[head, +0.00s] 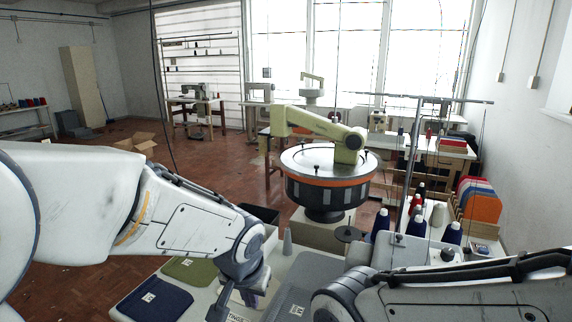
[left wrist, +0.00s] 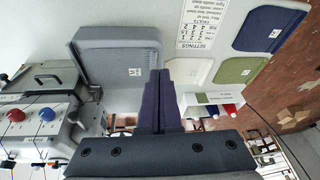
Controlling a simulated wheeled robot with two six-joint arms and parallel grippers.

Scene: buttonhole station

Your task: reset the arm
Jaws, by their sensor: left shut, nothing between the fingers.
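My left arm (head: 190,218) reaches in from the left over the worktable, bent downward at the wrist. My left gripper (head: 249,298) hangs low over the table, partly hidden by its own wrist. In the left wrist view its two dark purple fingers (left wrist: 158,98) lie together, shut with nothing between them. Below them are a grey tray (left wrist: 118,58) and the pale table top. My right arm (head: 440,298) shows at the lower right. Its gripper is out of view.
Green (head: 190,269) and navy (head: 155,301) pads lie left of the left gripper. A round drum machine (head: 328,191) with a pale green arm (head: 318,125) stands beyond. Thread cones (head: 380,224) stand to the right. A box with red and blue knobs (left wrist: 32,128) shows in the wrist view.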

